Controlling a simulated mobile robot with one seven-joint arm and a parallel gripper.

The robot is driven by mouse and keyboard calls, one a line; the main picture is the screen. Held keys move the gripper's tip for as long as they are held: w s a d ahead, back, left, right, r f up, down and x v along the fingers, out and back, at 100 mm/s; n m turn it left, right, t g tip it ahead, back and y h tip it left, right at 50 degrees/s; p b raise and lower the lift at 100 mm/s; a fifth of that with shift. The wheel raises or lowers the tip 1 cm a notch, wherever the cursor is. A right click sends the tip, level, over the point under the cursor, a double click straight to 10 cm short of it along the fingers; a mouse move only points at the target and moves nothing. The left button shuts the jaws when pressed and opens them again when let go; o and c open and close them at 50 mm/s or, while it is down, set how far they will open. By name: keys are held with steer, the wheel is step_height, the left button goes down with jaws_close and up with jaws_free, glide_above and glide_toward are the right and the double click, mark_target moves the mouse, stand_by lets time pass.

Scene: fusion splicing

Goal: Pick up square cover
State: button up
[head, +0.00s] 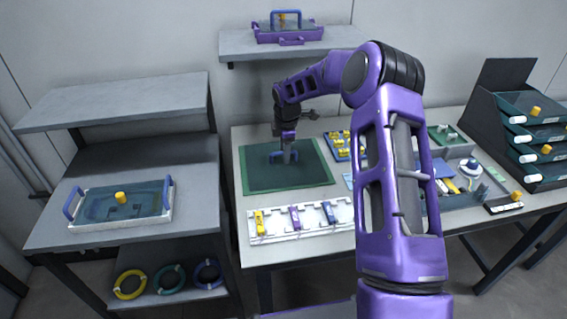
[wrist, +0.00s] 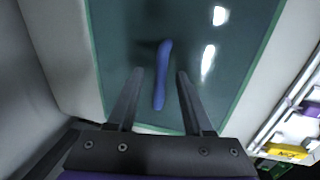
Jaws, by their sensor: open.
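The square cover (head: 265,181) is a flat, dark teal, see-through panel with a green edge, lying on the middle table. It also fills the middle of the wrist view (wrist: 125,45). Its blue handle (wrist: 162,75) stands up from it and runs lengthwise in the wrist view. My gripper (head: 287,157) is over the cover, close to the handle. In the wrist view my gripper (wrist: 158,75) is open, with one finger on each side of the handle's near part. I see a gap on both sides, with no clear contact.
A white rack (head: 295,234) with yellow, purple and blue pieces lies in front of the cover. A white tray (head: 120,226) with blue handles is on the left table. A shelf (head: 292,50) holds a purple case above. Dark drawers (head: 530,105) stand at right.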

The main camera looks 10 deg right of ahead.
steer(key=shift+f, duration=0.5)
jaws_close()
stand_by(1.1)
